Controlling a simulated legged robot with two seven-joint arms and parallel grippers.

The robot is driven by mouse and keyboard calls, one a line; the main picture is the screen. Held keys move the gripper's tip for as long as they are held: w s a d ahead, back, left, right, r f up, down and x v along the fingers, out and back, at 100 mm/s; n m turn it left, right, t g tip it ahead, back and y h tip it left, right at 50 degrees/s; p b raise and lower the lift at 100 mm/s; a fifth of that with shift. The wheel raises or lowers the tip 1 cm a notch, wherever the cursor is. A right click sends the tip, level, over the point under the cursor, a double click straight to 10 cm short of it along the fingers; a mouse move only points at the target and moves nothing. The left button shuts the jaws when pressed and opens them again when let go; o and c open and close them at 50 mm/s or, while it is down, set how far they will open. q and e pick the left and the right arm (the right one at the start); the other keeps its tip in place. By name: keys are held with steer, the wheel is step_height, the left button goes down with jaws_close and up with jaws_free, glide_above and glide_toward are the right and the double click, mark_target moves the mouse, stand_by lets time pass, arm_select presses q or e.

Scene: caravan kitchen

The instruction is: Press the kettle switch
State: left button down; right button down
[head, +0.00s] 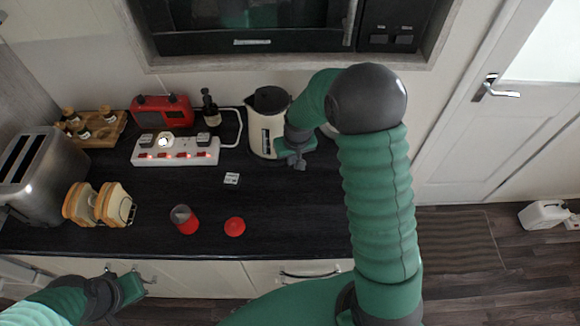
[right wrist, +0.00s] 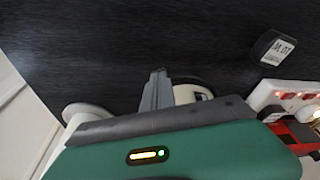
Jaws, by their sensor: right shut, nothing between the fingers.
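The cream kettle (head: 262,138) with a black lid and spout stands upright at the back of the dark worktop. My right gripper (head: 297,163) is at the kettle's lower right side, low over the worktop. Its fingers are together and empty. I cannot tell whether they touch the kettle. In the right wrist view the shut fingers (right wrist: 157,88) point over the worktop, with part of a cream rounded body (right wrist: 201,93) just behind them. The kettle switch cannot be made out. My left gripper (head: 128,284) is low at the left, in front of the cupboards; its finger opening is unclear.
A white power strip (head: 175,151) with red lights lies left of the kettle, before a red radio (head: 161,112) and dark bottle (head: 210,108). A toaster (head: 41,172), toast rack (head: 99,205), red cup (head: 184,219) and red lid (head: 234,227) stand further left. The worktop's front right is clear.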

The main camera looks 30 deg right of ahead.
steer(key=shift+d+f, duration=0.15)
steer(key=shift+f, duration=0.15)
steer(key=shift+a+f+b, duration=0.25)
steer(key=shift+f+b, duration=0.4)
steer(key=shift+f, duration=0.15)
steer(key=shift+r, duration=0.1)
steer(key=shift+s+r+p, duration=0.15)
steer(key=shift+p, duration=0.2)
steer(key=shift+s+a+r+p, duration=0.1)
steer(key=shift+s+r+p, duration=0.15)
steer(key=shift+s, duration=0.3)
steer(key=shift+s+a+r+p, duration=0.1)
steer(key=shift+s+r+p, duration=0.1)
steer(key=shift+s, duration=0.6)
steer(key=shift+a, duration=0.1)
